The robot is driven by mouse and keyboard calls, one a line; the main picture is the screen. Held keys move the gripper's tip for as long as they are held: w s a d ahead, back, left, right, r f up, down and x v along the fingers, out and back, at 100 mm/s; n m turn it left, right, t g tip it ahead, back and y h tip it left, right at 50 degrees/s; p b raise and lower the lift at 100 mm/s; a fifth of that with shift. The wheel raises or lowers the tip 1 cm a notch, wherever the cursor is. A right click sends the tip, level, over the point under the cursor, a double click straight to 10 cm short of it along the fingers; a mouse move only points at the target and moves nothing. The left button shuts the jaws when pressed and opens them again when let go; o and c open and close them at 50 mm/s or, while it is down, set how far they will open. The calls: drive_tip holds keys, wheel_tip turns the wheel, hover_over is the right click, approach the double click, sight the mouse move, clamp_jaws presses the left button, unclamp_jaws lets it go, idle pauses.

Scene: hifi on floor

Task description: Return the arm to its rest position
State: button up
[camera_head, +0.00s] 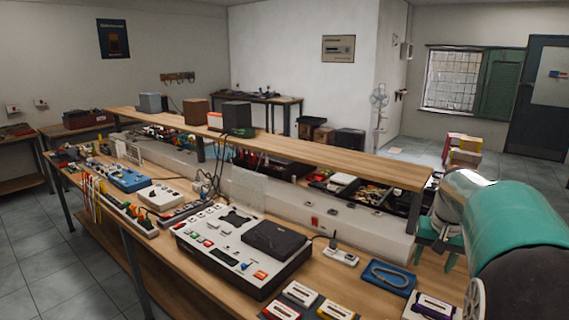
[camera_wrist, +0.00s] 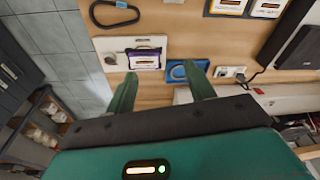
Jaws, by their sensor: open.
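My gripper (camera_wrist: 163,88) has two green fingers standing wide apart with nothing between them. It is above the workbench (camera_wrist: 180,15), and the wrist view looks down past the fingers at the bench top. In the head view my teal arm comes in from the right, and the gripper (camera_head: 440,254) shows at its end over the bench's right end, partly hidden by the arm. Beyond the fingers lie a blue tray (camera_wrist: 174,75) and a purple-edged cassette (camera_wrist: 146,65). I cannot tell the exact height above them.
A wooden shelf (camera_head: 290,148) runs above the bench, close to my arm. A grey console (camera_head: 220,262) with a black lid fills the bench middle. A white power strip (camera_head: 341,256) and several cassettes (camera_head: 300,293) lie nearby. Tiled floor (camera_wrist: 60,45) is open beside the bench end.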

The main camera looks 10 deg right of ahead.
drive_tip(key=s+a+r+n+t, duration=0.1)
drive_tip(key=s+a+r+n, duration=0.15)
drive_tip(key=a, duration=0.55)
drive_tip(key=s+a+r+n+t, duration=0.1)
drive_tip(key=s+a, duration=0.2)
drive_tip(key=a, duration=0.5)
drive_tip(key=s+a+f+n+t, duration=0.2)
drive_tip(key=s+a+f+n, duration=0.1)
drive_tip(key=s+a, duration=0.8)
drive_tip(key=a+f, duration=0.1)
drive_tip(key=a, duration=0.1)
drive_tip(key=shift+a+y, duration=0.3)
drive_tip(key=shift+a, duration=0.1)
drive_tip(key=shift+n, duration=0.25)
